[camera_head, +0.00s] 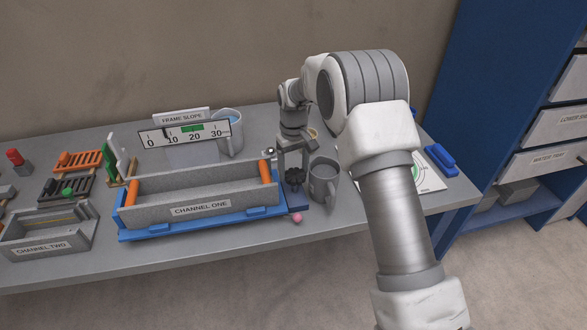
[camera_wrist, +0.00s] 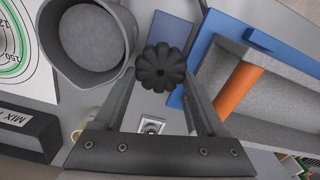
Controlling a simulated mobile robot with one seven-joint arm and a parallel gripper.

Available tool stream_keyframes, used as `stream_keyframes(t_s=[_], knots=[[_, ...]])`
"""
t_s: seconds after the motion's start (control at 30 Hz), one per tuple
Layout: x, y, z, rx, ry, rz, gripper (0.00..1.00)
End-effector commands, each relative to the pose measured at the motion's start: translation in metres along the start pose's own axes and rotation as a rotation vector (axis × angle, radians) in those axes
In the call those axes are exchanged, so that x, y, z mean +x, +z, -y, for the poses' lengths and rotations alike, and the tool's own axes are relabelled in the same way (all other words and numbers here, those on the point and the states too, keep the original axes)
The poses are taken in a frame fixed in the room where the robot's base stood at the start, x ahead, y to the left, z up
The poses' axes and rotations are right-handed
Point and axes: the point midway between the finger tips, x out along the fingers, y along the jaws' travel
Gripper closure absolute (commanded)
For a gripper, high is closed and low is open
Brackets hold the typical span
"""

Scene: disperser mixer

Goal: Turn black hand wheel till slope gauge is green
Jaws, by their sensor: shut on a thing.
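The black hand wheel (camera_wrist: 161,68) has a lobed rim and sits between my gripper's fingertips in the wrist view. In the head view the hand wheel (camera_head: 295,177) is at the right end of the blue frame (camera_head: 150,233). My gripper (camera_head: 294,168) points down from above and is shut on the wheel. The slope gauge (camera_head: 185,134), below a FRAME SLOPE sign (camera_head: 182,116), is a white scale from 0 to 30. It has a green band near 20. I cannot make out clearly where its pointer stands.
A grey mug (camera_head: 323,182) stands close right of the wheel; it also shows in the wrist view (camera_wrist: 68,70). The grey CHANNEL ONE trough (camera_head: 165,212) lies on the frame. A pink ball (camera_head: 297,218) is near the front edge. Another mug (camera_head: 229,140) stands behind.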

Motion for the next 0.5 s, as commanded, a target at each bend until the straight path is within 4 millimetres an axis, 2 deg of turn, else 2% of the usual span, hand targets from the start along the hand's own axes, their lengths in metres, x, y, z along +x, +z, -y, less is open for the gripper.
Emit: stream_keyframes(t_s=[0.23,0.27,0.37,0.4,0.5], knots=[[-0.0016,-0.001,-0.0002,-0.001,0.001,-0.004,0.82],[-0.0016,-0.001,-0.0003,-0.001,0.001,-0.004,0.21],[-0.0013,-0.0008,-0.0002,-0.001,0.001,-0.003,0.03],[-0.0011,-0.0007,-0.0002,-0.001,0.001,-0.003,0.0],[-0.0007,-0.0004,-0.0001,-0.001,0.001,-0.002,0.0]])
